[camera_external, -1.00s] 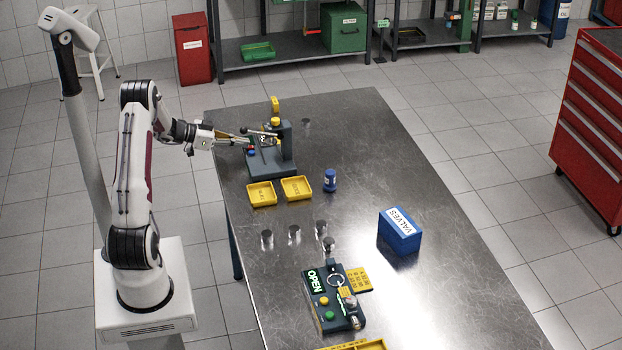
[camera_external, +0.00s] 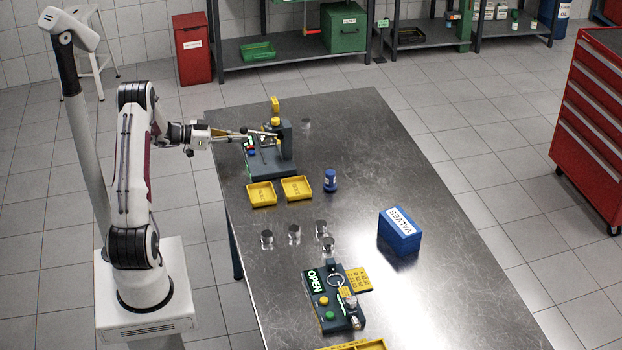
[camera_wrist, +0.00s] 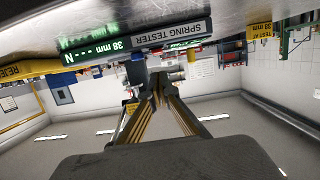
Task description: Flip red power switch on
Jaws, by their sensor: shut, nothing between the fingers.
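The spring tester (camera_external: 270,162), a dark grey bench device with an upright column and a yellow top, stands at the far left of the table. In the upside-down wrist view its label (camera_wrist: 183,35) and a green display reading 38 mm (camera_wrist: 90,50) show. A small red part (camera_wrist: 88,73), perhaps the power switch, and a blue part (camera_wrist: 68,57) sit near that display; the switch position is too small to read. My gripper (camera_wrist: 163,84) is shut and empty, its fingers in front of the tester. In the external view it reaches in from the left; contact cannot be told.
Two yellow trays (camera_external: 261,194) (camera_external: 297,188) and a small blue bottle (camera_external: 330,180) stand just in front of the tester. Several metal cylinders, a blue VALVES box (camera_external: 400,232) and a device with an OPEN display (camera_external: 315,282) lie nearer.

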